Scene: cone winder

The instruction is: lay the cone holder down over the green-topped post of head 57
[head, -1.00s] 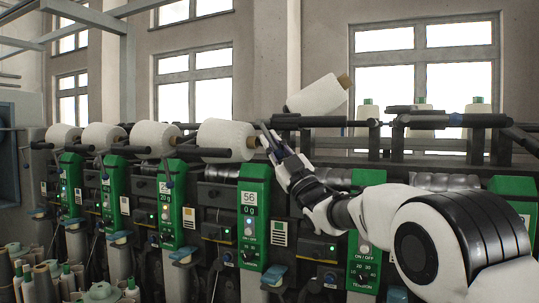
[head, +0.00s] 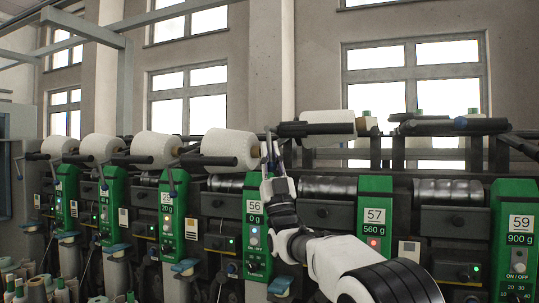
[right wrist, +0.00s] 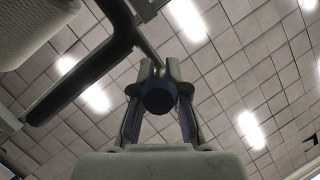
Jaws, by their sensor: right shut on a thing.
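The cone holder of head 57 is a black bar (head: 303,129) with a white cone (head: 328,117) behind it, raised well above the grooved drum (head: 327,187). My right gripper (head: 272,168) is left of the holder. In the right wrist view its fingers (right wrist: 158,90) close around a round dark blue knob (right wrist: 158,97), with a thin rod running up to a dark bar (right wrist: 85,80). The green post (head: 375,212) marked 57 and 560 g stands right of the gripper, below the holder. My left gripper is not in view.
Head 56's green post (head: 255,228) and its lowered cone (head: 229,146) are close to my right gripper's left. More heads with lowered cones line up leftward. Green post 59 (head: 520,240) stands at the right. Green-topped packages (head: 473,118) stand behind the rail.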

